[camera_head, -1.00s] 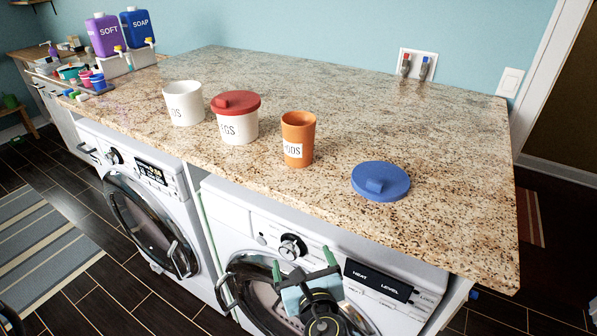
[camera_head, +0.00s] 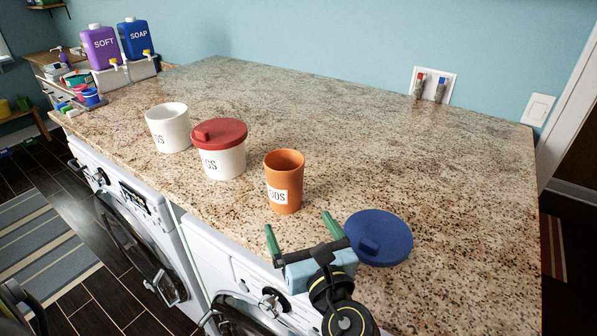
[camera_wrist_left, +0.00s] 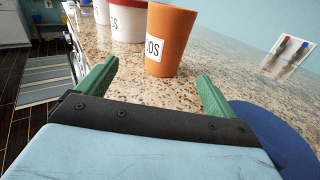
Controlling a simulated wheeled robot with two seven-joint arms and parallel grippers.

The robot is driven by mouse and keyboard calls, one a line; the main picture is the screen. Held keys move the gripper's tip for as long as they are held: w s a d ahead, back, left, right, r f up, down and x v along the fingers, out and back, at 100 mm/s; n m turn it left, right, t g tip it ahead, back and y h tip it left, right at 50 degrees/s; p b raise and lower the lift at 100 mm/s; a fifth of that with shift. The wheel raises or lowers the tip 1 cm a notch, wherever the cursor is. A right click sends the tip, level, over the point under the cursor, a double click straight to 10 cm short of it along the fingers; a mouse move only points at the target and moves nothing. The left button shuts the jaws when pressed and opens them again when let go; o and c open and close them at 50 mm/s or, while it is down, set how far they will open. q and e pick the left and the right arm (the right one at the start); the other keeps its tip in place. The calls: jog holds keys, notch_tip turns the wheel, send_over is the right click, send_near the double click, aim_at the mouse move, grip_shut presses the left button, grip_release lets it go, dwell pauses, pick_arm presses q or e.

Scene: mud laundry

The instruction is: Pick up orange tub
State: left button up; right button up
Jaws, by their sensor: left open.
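The orange tub (camera_head: 284,170) stands upright and open-topped on the granite counter, with a white label on its front. It also shows in the left wrist view (camera_wrist_left: 170,35), beyond my fingers and roughly between them. My left gripper (camera_head: 302,228) is open and empty at the counter's front edge, just in front of the tub and apart from it. Its green fingers (camera_wrist_left: 155,83) are spread wide in the left wrist view. My right gripper is not in view.
A white tub with a red lid (camera_head: 219,150) and an open white tub (camera_head: 168,128) stand left of the orange tub. A blue lid (camera_head: 385,238) lies right of my left gripper. The counter (camera_head: 440,150) behind is clear. Washing machines (camera_head: 225,270) stand below.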

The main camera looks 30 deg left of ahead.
aim_at(288, 196)
pick_arm(q)
jog(key=shift+w+a, duration=0.2)
jog(key=shift+w, duration=0.3)
jog(key=shift+w+a, duration=0.2)
jog(key=shift+w, duration=0.25)
jog(key=p+x, duration=0.1)
jog(key=x, duration=0.4)
jog(key=shift+a+r, duration=0.1)
jog(key=shift+a, duration=0.3)
jog(key=shift+w+a, duration=0.65)
jog(key=shift+w, duration=0.05)
jog(key=p+x, duration=0.1)
jog(key=x, duration=0.3)
jog(key=shift+w, duration=0.3)
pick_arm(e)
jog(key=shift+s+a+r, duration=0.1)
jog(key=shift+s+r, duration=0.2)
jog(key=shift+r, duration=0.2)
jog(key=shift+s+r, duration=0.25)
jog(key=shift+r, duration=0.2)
pick_arm(q)
jog(key=c, duration=1.1)
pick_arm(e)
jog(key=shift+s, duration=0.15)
